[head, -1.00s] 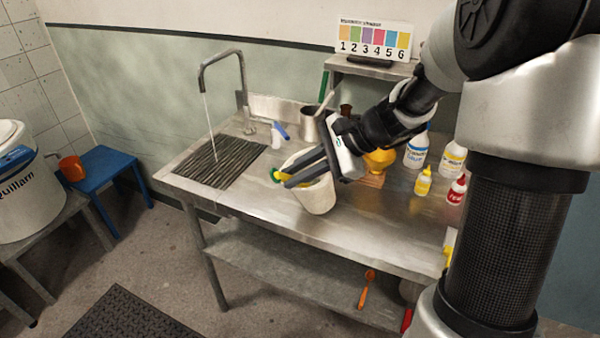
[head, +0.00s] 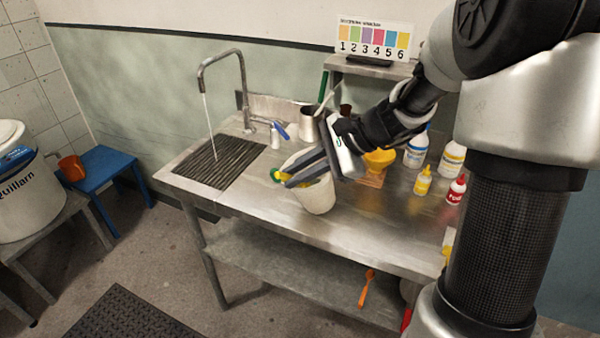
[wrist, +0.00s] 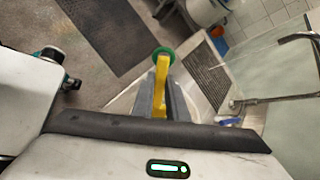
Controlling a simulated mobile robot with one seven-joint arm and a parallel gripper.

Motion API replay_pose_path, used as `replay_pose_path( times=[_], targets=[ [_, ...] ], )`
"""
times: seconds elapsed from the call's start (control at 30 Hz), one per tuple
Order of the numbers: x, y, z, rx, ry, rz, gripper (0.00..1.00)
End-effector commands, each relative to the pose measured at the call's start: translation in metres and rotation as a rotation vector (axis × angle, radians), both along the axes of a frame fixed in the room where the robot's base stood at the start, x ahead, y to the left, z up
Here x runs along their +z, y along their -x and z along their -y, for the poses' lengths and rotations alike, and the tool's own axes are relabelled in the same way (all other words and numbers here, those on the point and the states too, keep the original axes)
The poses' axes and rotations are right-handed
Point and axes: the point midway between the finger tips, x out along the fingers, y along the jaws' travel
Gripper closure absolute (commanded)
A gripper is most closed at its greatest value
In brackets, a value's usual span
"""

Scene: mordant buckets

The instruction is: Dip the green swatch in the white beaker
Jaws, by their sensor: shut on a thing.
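The green swatch (head: 275,175) is a small green round piece at the end of a yellow handle (wrist: 161,72). In the wrist view the green piece (wrist: 163,51) lies just beyond my fingertips. My gripper (head: 290,181) is shut on the yellow handle and tilts down to the left. The white beaker (head: 318,198) stands upright on the steel bench. My fingers cross over its mouth, and the swatch shows beyond its left rim, outside it. The beaker's inside is mostly hidden by my fingers, and its pale rim shows partly in the wrist view.
A tap (head: 222,58) runs over a ribbed drain (head: 222,162) at left. A metal pot (head: 308,124) and a blue-handled bottle (head: 277,134) stand behind the beaker. The front bench is clear.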

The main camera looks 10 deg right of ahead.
Motion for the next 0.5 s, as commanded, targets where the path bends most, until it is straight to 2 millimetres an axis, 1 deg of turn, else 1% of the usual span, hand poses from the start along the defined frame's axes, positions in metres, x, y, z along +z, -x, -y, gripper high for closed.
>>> replay_pose_path(
  times=[0.1,0.2,0.5],
  targets=[
    [0.000,0.001,-0.005,0.001,-0.001,-0.001,1.00],
    [0.000,0.001,-0.004,0.000,-0.001,-0.001,1.00],
    [0.000,-0.001,0.008,0.000,-0.001,-0.002,1.00]
  ],
)
